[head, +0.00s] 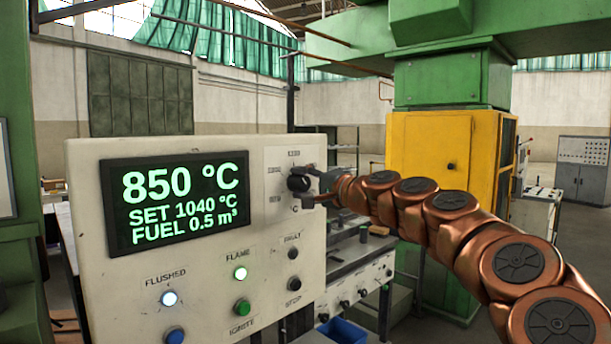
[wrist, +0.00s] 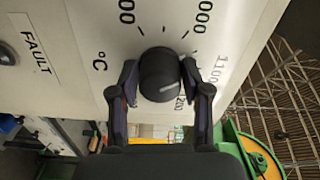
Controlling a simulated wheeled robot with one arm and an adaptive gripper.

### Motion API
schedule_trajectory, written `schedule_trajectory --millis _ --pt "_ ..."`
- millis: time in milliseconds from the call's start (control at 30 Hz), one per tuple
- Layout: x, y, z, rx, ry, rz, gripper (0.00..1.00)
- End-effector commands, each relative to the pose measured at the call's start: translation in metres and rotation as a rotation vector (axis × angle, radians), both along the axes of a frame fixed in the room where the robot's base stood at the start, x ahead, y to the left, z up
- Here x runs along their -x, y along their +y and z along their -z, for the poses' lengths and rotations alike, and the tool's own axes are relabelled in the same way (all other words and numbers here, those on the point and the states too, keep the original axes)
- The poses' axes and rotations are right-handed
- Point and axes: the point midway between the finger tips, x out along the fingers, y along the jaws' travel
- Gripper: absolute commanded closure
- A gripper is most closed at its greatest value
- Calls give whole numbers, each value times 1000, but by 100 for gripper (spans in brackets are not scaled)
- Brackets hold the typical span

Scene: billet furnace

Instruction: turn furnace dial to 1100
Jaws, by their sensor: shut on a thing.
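The furnace dial (head: 298,184) is a round black knob at the upper right of the cream control panel (head: 90,240). My gripper (wrist: 157,84) is shut on the dial, one finger on each side. In the head view my gripper (head: 318,187) reaches the dial from the right and partly hides its scale. The display (head: 178,198) reads 850 °C, SET 1040 °C, FUEL 0.5 m³.
The green IGNITE button (head: 242,306) and black STOP button (head: 294,283) sit lower. A yellow cabinet (head: 430,150) stands behind my arm.

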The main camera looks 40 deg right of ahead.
Motion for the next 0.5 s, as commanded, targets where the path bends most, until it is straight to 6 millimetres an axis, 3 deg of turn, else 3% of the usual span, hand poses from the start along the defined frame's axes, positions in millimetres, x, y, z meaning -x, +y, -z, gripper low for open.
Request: schedule_trajectory --millis 500 --pt "-1 1 -2 -443 67 -4 87"
